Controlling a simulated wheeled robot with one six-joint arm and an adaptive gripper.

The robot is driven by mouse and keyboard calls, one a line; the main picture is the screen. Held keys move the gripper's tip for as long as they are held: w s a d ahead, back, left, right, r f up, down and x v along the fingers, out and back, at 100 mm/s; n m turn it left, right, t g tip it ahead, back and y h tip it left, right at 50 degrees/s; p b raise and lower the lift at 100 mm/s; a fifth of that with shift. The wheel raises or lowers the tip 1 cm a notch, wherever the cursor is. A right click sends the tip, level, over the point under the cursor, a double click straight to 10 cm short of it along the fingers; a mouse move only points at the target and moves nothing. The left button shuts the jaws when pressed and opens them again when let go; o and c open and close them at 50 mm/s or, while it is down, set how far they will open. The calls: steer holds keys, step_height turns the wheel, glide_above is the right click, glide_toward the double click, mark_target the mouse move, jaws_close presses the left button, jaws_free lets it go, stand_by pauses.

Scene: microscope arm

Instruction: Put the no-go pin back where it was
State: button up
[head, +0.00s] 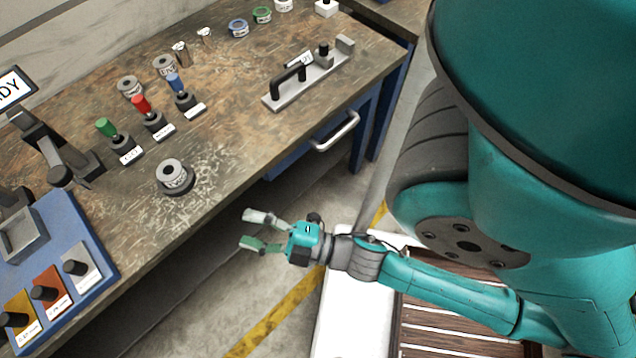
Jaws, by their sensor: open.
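Three pins stand upright in dark holders on the worn bench (235,125), each with a small white label in front. They have a green top (106,128), a red top (140,105) and a blue top (174,84). The label print is too small to read, so I cannot tell which is the no-go pin. My gripper (254,230) is open and empty. It is off the bench's front edge, over the floor, to the right of a grey ring on a dark base (174,177).
A grey fixture with a black handle (295,85) lies at the back right. Several metal rings stand behind the pins. A blue panel with knobs (90,290) is at the left front. A drawer handle (336,130) juts from the bench front.

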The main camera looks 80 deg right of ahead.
steer(key=s+a+f+m+g, duration=0.1)
steer(key=s+m+g, duration=0.3)
steer(key=s+m, duration=0.6)
steer(key=s, duration=0.3)
steer(key=shift+a+f+g+y, duration=0.2)
steer(key=shift+f+g+y, duration=0.05)
steer(key=shift+g+y, duration=0.05)
